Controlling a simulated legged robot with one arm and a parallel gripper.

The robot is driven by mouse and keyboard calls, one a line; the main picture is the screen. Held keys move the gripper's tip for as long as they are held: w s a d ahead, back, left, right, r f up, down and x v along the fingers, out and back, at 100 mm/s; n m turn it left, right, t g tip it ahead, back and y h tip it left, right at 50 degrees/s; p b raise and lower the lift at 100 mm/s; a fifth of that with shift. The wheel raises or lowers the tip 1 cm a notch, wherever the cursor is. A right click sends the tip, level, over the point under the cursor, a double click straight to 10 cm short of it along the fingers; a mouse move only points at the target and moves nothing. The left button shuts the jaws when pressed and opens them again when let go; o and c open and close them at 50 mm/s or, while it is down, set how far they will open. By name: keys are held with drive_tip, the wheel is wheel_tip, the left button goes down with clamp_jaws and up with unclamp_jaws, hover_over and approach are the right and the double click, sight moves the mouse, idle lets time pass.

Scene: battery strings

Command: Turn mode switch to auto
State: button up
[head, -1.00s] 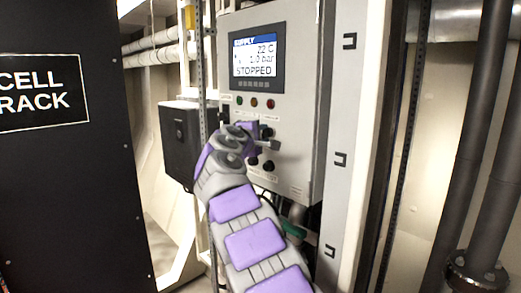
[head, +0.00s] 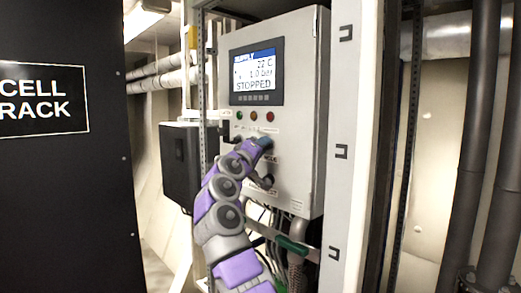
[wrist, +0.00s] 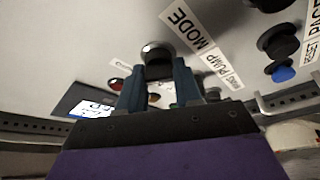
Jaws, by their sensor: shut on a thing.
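The grey control cabinet (head: 305,110) has a display (head: 256,77) reading SUPPLY, 22 C, 1.0 bar and STOPPED. My gripper (head: 265,143) is at the cabinet front, below a row of small coloured lamps, and hides the switch there in the head view. In the wrist view my gripper (wrist: 158,72) has its two fingers on either side of a black round knob, the mode switch (wrist: 155,52), beside a label (wrist: 187,27) reading MODE. The fingers are shut on it. Its pointer direction and the auto mark cannot be read.
Another dark knob (head: 264,181) sits lower on the cabinet, close to my arm. A dark box (head: 180,165) is at the left. Cables (head: 285,230) hang below the cabinet. The black CELL RACK panel (head: 60,200) fills the left side, and dark pipes (head: 490,130) stand at the right.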

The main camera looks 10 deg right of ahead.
drive_tip(key=shift+w+f+m+h+p, duration=0.1)
drive_tip(key=shift+f+m+h+p, duration=0.15)
drive_tip(key=shift+m, duration=0.4)
drive_tip(key=shift+w+f+m+h+p, duration=0.1)
drive_tip(key=shift+m+h, duration=0.25)
drive_tip(key=shift+m, duration=0.6)
drive_tip(key=o, duration=1)
drive_tip(key=shift+w, duration=0.1)
drive_tip(key=shift+o, duration=0.2)
drive_tip(key=shift+r, duration=0.15)
drive_tip(key=shift+s+a, duration=0.1)
drive_tip(key=shift+s, duration=0.15)
